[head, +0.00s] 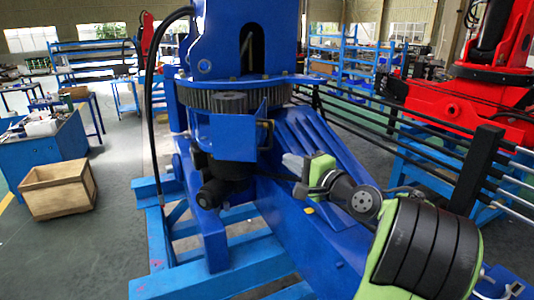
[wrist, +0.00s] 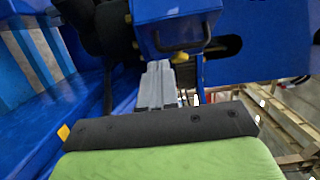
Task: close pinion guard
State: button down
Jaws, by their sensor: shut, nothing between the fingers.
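A dark handle (head: 267,135) sits at the guard's right side. In the wrist view the guard (wrist: 176,14) is at the top, with its handle (wrist: 183,43) along the lower edge. How far the guard stands open is hard to tell. My gripper (head: 290,162) is to the right of and below the handle, apart from it in the head view. In the wrist view my grey fingers (wrist: 157,68) are together, empty, and point toward the handle.
The large toothed ring (head: 270,93) lies behind the guard. A black motor (head: 218,184) hangs below it. A sloping blue frame beam (head: 325,150) lies behind my gripper. A black hose (head: 150,110) hangs at left. A wooden crate (head: 58,189) stands on the floor farther left.

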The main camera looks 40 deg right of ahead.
aim_at(257, 150)
jog(key=shift+w+a+p, duration=0.1)
jog(key=shift+w+a, duration=0.3)
jog(key=shift+w, duration=0.7)
jog(key=shift+w+a+p, duration=0.15)
jog(key=shift+w+a, duration=0.2)
jog(key=shift+w, duration=0.8)
jog(key=shift+w+a+p, duration=0.1)
jog(key=shift+w+a, duration=0.3)
jog(key=shift+w, duration=0.7)
jog(key=shift+a, duration=0.1)
